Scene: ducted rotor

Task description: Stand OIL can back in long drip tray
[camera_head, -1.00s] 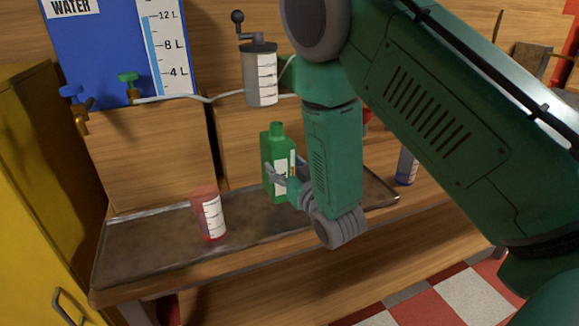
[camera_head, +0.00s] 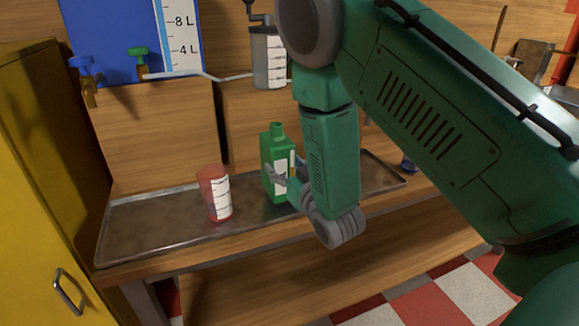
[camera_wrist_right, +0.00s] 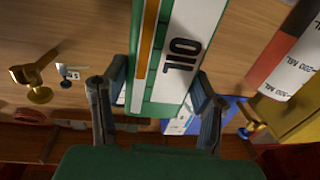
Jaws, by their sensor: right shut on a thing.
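The green OIL can (camera_head: 279,150) is upright at the long drip tray (camera_head: 150,240) in the head view. Its base appears at or just above the tray floor; I cannot tell if they touch. My right gripper (camera_head: 277,176) is shut on the can's lower body from the right. In the right wrist view the can (camera_wrist_right: 172,50), with its white OIL label, sits between the two fingers of my right gripper (camera_wrist_right: 155,98). The gripper and forearm hide part of the can and tray. My left gripper is not in view.
A red measuring cup (camera_head: 208,185) stands in the tray left of the can. A grey canister with a crank (camera_head: 268,65) and a blue water tank (camera_head: 115,30) are above. A yellow cabinet (camera_head: 40,180) stands at left. The tray's left end is clear.

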